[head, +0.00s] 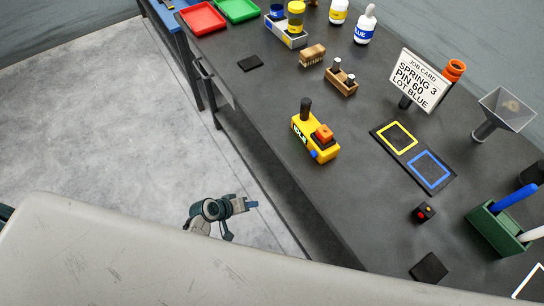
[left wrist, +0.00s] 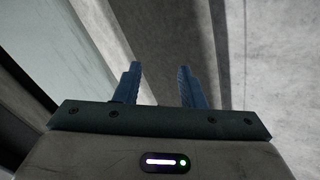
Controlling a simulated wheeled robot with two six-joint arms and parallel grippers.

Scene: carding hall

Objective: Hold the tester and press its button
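The tester is most likely the yellow device (head: 316,138) with a black post, an orange block on top and a blue part at its near end. It stands on the dark bench, and nothing holds it. My left gripper (head: 253,204) is off the bench's near edge, over the floor, well short of the yellow device. In the left wrist view my left gripper (left wrist: 158,88) shows two blue fingers apart with nothing between them. My right gripper is not in view. A small black box (head: 423,212) with a red button and an orange spot lies nearer on the bench.
A job card sign (head: 418,78) stands behind a mat with a yellow frame (head: 397,138) and a blue frame (head: 430,170). A green holder (head: 493,232) and a funnel (head: 500,112) are at right. Red (head: 203,19) and green trays sit at the far left. Bench surface around the yellow device is clear.

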